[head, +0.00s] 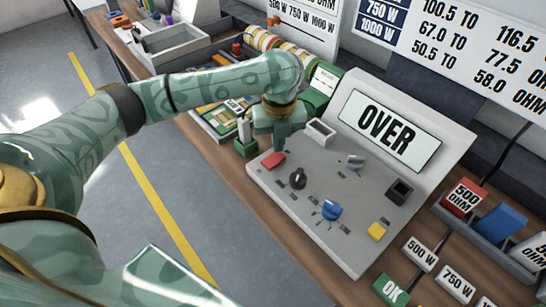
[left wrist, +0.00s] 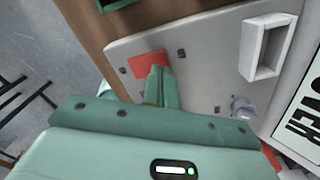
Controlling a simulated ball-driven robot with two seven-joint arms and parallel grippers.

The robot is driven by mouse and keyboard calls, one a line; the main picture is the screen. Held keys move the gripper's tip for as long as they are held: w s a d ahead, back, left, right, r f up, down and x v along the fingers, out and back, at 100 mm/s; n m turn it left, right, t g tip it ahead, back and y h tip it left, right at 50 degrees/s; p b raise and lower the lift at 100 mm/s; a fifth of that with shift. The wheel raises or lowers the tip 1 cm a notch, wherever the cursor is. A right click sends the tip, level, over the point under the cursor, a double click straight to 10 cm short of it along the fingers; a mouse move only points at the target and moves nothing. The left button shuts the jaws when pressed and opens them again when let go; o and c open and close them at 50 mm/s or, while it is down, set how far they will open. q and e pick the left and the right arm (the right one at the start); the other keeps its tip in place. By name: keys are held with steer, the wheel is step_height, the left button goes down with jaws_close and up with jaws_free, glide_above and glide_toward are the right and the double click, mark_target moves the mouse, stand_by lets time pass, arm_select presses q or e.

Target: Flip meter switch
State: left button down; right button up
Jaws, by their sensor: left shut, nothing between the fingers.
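The grey meter (head: 335,225) stands on the bench, its raised screen (head: 388,130) reading OVER. On its panel are a red switch (head: 272,160) at the left corner, a black knob (head: 297,178), a blue knob (head: 331,210), a silver toggle (head: 355,162) and a yellow button (head: 377,231). My left gripper (head: 276,140) points down just above the red switch, shut and empty. In the left wrist view its closed fingers (left wrist: 158,85) overlap the near edge of the red switch (left wrist: 149,62); I cannot tell whether they touch it. The silver toggle (left wrist: 243,107) lies to their right. My right gripper is not seen.
A white open socket (head: 320,132) and a black one (head: 399,190) rise from the panel. A green OK block (head: 391,290) and white watt blocks (head: 420,253) lie in front at right. A grey bin (head: 482,225) holds colored blocks. A circuit board (head: 228,118) lies left of the meter.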

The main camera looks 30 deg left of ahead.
mark_target(278, 155)
arm_select(q)
steer(key=shift+f, duration=0.95)
stand_by(0.8)
steer(key=shift+r, duration=0.1)
step_height(278, 155, up, 4)
steer(key=p, duration=0.3)
steer(key=shift+f+p, duration=0.25)
steer(key=shift+p, duration=0.15)
step_height(278, 155, up, 4)
steer(key=p, duration=0.4)
steer(key=shift+f+p, duration=0.25)
steer(key=shift+p, duration=0.1)
steer(key=shift+f, duration=0.1)
